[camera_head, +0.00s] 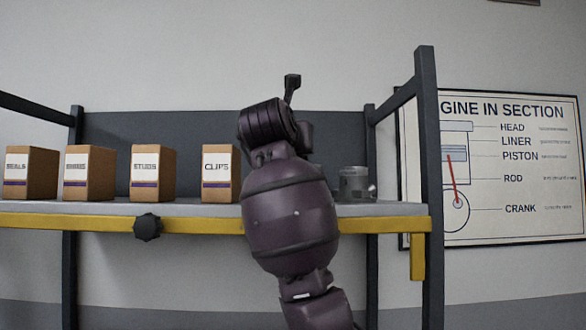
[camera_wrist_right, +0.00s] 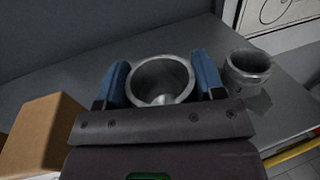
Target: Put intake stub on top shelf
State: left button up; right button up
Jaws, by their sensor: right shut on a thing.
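The intake stub (camera_wrist_right: 161,76), a hollow grey metal cylinder, sits between the two blue fingers of my right gripper (camera_wrist_right: 160,62) in the right wrist view. The gripper is shut on it, and its open round end faces the camera. The shelf (camera_head: 190,209), a grey board with a yellow front edge, lies beneath; I cannot tell whether the stub touches it. In the head view my right arm hides the fingers and the held stub. My left gripper is not in view.
A second grey metal cylinder (camera_head: 354,184) stands on the shelf to the right of my arm; it also shows in the right wrist view (camera_wrist_right: 247,72). Several cardboard boxes line the left, the CLIPS box (camera_head: 221,174) nearest my arm. A dark post (camera_head: 428,180) stands at right.

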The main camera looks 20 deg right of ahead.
jog(key=shift+f, duration=2.45)
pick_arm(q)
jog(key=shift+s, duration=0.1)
pick_arm(e)
jog(key=shift+f, duration=0.1)
jog(key=o, duration=1.1)
jog(key=shift+s+a, duration=0.15)
jog(key=shift+s, duration=0.05)
pick_arm(q)
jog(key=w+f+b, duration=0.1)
jog(key=b, duration=0.2)
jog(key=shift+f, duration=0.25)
pick_arm(e)
jog(key=v, duration=1.1)
jog(key=shift+s+a, duration=0.15)
jog(key=shift+s, duration=0.15)
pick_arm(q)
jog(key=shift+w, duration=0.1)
